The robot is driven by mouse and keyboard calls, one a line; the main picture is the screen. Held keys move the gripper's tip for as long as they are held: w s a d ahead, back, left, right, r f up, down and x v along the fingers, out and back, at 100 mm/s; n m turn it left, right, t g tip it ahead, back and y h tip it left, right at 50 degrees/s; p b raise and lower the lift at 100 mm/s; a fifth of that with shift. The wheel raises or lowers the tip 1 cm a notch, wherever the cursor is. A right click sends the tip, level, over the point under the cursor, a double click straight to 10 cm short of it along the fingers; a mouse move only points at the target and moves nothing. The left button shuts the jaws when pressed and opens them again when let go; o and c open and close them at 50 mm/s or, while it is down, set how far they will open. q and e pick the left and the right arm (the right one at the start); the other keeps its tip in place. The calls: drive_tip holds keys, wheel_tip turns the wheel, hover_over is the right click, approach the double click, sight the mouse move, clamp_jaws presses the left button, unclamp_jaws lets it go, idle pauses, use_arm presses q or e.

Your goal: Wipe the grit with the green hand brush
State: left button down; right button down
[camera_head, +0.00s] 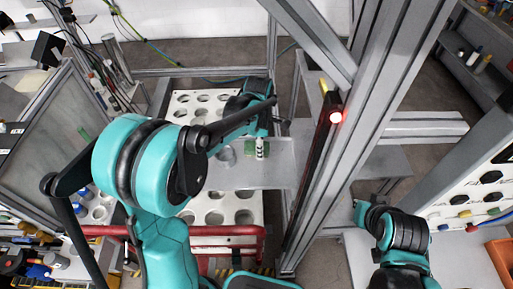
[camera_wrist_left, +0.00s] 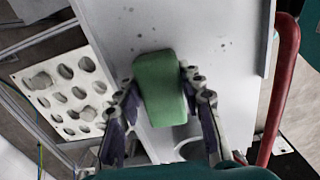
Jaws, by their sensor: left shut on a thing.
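The green hand brush (camera_wrist_left: 162,88) is a green block between the two fingers of my left gripper (camera_wrist_left: 162,96), which is shut on it. In the head view the brush (camera_head: 250,150) shows small, beside the left gripper (camera_head: 260,147), over a grey metal plate (camera_head: 228,176). The plate also fills much of the left wrist view (camera_wrist_left: 215,22). Dark specks of grit (camera_wrist_left: 224,44) are scattered on it beyond and beside the brush. Whether the brush touches the plate cannot be told. My right arm shows at the lower right of the head view, but its gripper does not.
A white panel with round holes (camera_head: 215,218) lies beside and under the plate. A red tubular rail (camera_head: 225,231) runs along the near side.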

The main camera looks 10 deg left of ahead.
sight(287, 153)
use_arm(q)
drive_tip(key=shift+w+d+f, duration=0.15)
drive_tip(key=shift+w+d, duration=0.1)
drive_tip(key=shift+d, duration=0.6)
drive_tip(key=shift+w+d, duration=0.3)
drive_tip(key=shift+d, duration=0.7)
drive_tip(key=shift+w+d, duration=0.25)
drive_tip(key=shift+d, duration=0.7)
drive_tip(key=shift+w+d, duration=0.2)
drive_tip(key=shift+d, duration=0.5)
drive_tip(key=shift+w+d, duration=0.2)
drive_tip(key=shift+d, duration=0.7)
